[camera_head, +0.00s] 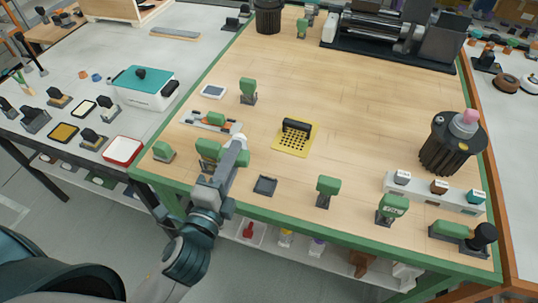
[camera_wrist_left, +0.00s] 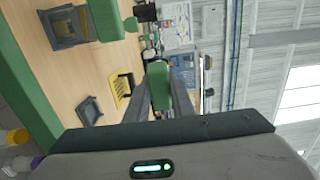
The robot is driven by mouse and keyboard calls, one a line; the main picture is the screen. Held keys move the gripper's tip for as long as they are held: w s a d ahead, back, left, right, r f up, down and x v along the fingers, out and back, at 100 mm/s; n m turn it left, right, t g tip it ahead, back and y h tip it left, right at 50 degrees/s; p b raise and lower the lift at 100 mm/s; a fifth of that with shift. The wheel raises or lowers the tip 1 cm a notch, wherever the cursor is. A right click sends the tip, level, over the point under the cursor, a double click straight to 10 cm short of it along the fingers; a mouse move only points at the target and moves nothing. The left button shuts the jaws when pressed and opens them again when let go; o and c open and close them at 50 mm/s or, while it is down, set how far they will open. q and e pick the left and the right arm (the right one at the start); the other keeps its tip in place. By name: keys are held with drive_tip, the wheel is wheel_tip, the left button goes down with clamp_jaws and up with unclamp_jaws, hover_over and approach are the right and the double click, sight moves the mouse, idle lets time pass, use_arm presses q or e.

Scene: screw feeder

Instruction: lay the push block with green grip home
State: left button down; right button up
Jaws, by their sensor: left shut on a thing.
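My left gripper (camera_head: 236,148) reaches in from the lower left in the head view and is shut on a green grip (camera_head: 208,149). The grip shows on both sides of the fingers, above the near left of the table; a dark part shows under it. In the left wrist view the green grip (camera_wrist_left: 159,86) sits between the two fingers, seen end-on, and the rest of the block is hidden. A dark, shallow square tray (camera_head: 265,186) lies empty to the right of the gripper; it also shows in the left wrist view (camera_wrist_left: 90,110). My right gripper is not in view.
Several similar green-topped tools stand around, including ones at front centre (camera_head: 328,188), left (camera_head: 163,152) and back (camera_head: 248,88). A yellow mat (camera_head: 280,146) bears a black-handled block (camera_head: 297,127). A black canister (camera_head: 450,145) stands right. The table's centre right is clear.

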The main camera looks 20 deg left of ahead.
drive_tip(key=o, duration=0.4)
use_arm(q)
drive_tip(key=shift+w+d, duration=0.1)
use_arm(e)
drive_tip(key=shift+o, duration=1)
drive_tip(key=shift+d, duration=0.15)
use_arm(q)
drive_tip(key=shift+w+d, duration=0.2)
drive_tip(key=w+d+f+m+g+h+p, duration=0.1)
drive_tip(key=w+d+f+g+p, duration=0.25)
drive_tip(key=d+g, duration=0.2)
drive_tip(key=w+d+f+g+h+p, duration=0.1)
drive_tip(key=w+d+f+g+p, duration=0.1)
drive_tip(key=w+d+g+p, duration=0.3)
drive_tip(key=s+a+r+g+p, duration=0.2)
drive_tip(key=s+a+g+p, duration=0.2)
drive_tip(key=g+p, duration=0.3)
drive_tip(key=shift+s+a+r+n, duration=0.25)
drive_tip(key=shift+a+r+n, duration=0.1)
drive_tip(key=shift+a, duration=0.35)
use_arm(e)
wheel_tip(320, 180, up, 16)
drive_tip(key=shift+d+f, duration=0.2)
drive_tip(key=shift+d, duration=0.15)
use_arm(q)
drive_tip(key=shift+g, duration=0.25)
